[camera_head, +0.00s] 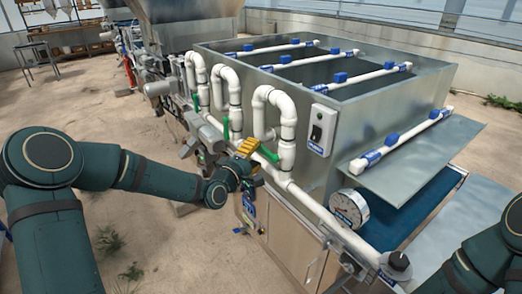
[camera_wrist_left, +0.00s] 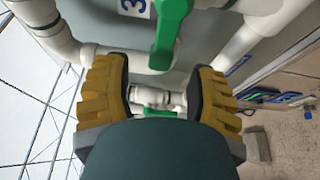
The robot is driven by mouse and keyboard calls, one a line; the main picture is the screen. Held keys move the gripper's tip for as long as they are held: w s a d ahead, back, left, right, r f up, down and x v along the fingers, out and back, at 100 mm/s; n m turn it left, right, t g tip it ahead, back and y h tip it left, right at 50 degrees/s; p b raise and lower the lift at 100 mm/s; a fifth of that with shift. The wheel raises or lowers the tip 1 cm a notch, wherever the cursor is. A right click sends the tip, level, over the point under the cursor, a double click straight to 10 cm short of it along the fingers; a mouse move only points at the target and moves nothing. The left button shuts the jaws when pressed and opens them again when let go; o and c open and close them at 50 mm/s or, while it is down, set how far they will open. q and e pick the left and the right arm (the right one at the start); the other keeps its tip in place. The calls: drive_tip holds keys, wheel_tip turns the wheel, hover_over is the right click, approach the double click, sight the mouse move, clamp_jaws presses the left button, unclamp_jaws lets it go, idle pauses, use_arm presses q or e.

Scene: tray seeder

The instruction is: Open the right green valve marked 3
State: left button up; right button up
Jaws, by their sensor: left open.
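The right green valve handle (camera_head: 268,154) sits low on the rightmost white looped pipe of the metal machine. In the left wrist view a large green handle (camera_wrist_left: 172,30) hangs from a white valve body, close to a blue label marked 3 (camera_wrist_left: 133,7). My left gripper (camera_head: 248,147) has yellow-padded fingers and is beside this handle, on its left in the head view. In the wrist view the left gripper (camera_wrist_left: 159,75) is open and empty, with the handle's lower end just above the gap between the fingertips. Contact cannot be told. My right gripper is out of view.
Two other green handles, the middle one (camera_head: 226,128) and the left one (camera_head: 197,102), sit on neighbouring pipes. A pressure gauge (camera_head: 349,208) and a switch box (camera_head: 322,129) are on the machine's right. Sandy floor lies open at left.

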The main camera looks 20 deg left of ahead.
sight(260, 149)
use_arm(q)
drive_tip(key=shift+x, duration=2.05)
clamp_jaws()
